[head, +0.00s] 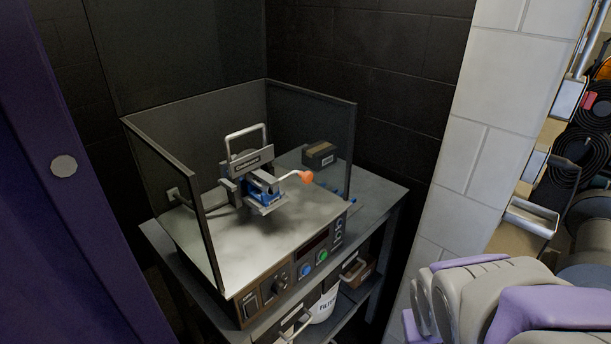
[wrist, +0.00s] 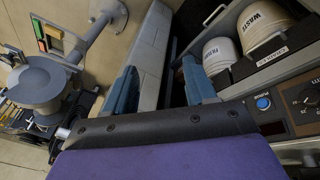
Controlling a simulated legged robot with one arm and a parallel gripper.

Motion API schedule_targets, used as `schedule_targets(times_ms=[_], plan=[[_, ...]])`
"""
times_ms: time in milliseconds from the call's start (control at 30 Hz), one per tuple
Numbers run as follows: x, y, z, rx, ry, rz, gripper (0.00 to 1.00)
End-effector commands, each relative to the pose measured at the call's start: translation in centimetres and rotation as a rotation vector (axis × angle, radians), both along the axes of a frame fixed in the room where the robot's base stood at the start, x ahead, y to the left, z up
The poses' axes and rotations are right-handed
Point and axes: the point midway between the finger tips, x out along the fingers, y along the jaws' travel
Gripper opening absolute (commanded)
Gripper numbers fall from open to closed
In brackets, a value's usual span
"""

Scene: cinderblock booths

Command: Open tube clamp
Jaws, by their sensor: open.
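The tube clamp (head: 258,188) sits on the metal top of a bench unit in the head view. It has a blue body, a grey upright bracket with a looped handle, and a lever with an orange tip (head: 305,177) that sticks out to the right. Whether its jaws are closed cannot be told at this size. My gripper (wrist: 161,84) shows in the wrist view with its two blue-grey fingers apart and nothing between them. It points past the bench's lower shelf and front panel. The clamp is not in the wrist view, and my fingers are not in the head view.
Dark screens (head: 312,130) stand behind and at the sides of the clamp. The front panel (head: 300,268) carries knobs and coloured buttons. White containers (wrist: 262,28) stand on the shelf below. A pale block wall (head: 500,140) is at the right, a purple panel (head: 75,230) at the left.

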Motion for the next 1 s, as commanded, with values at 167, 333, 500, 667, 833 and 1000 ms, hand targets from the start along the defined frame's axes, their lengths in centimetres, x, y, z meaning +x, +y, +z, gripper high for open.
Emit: schedule_targets(times_ms=[167,333,500,667,833,1000], plan=[[7.7,-2.8,-0.1,-0.081,-0.211,0.077,0.55],[14.5,-3.7,0.3,-0.115,-0.413,0.19,0.55],[20.0,-2.9,0.6,-0.102,-0.602,0.323,0.55],[23.8,-0.7,0.8,-0.042,-0.776,0.459,0.55],[26.0,2.4,1.0,0.079,-0.953,0.591,0.55],[26.5,5.9,1.5,0.252,-1.132,0.701,0.55]])
